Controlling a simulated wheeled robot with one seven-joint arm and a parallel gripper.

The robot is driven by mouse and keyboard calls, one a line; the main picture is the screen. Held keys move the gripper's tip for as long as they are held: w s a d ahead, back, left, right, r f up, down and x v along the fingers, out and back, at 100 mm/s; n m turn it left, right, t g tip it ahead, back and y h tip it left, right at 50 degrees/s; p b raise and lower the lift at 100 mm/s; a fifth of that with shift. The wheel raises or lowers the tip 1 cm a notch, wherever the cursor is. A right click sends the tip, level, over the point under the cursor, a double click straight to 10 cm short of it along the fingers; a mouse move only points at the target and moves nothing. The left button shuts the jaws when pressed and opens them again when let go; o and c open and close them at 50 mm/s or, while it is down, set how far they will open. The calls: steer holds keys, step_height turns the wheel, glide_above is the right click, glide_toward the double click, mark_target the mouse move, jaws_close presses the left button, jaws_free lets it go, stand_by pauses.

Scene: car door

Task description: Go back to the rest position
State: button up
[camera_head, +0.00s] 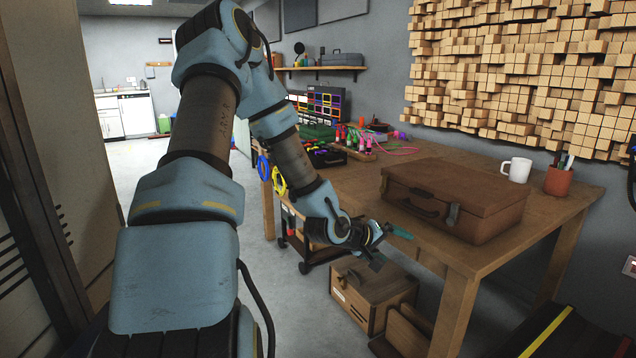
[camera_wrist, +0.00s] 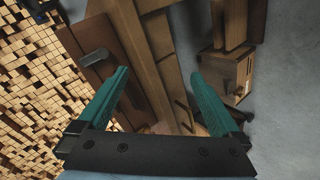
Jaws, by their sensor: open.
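My gripper (camera_head: 386,245) is at the end of my blue arm, in front of the left edge of the wooden table (camera_head: 466,262) in the head view. In the wrist view my gripper (camera_wrist: 162,98) shows two teal fingers spread wide apart with nothing between them. The brown case (camera_head: 455,196) lies shut on the table, to the right of my gripper and apart from it. Its brown side and metal clasp also show at the left in the wrist view.
A wooden box (camera_head: 372,295) stands on the floor below my gripper. A white mug (camera_head: 516,170) and a pen pot (camera_head: 559,181) stand behind the case. Tools and bottles crowd the table's far end. A wood-block panel (camera_head: 530,75) covers the wall.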

steer(key=s+a+r+m+g+y+p, duration=0.15)
steer(key=a+r+y, duration=0.25)
steer(key=a, duration=0.5)
steer(key=s+a+r+m+g+y+p, duration=0.1)
steer(key=s+a+r+y+p, duration=0.25)
steer(key=a, duration=0.55)
steer(key=s+a+r+g+y+p, duration=0.2)
steer(key=s+a+r, duration=0.6)
steer(key=s, duration=0.1)
steer(key=shift+s+a+r+p, duration=0.15)
steer(key=shift+s+r+p, duration=0.15)
steer(key=shift+s, duration=0.1)
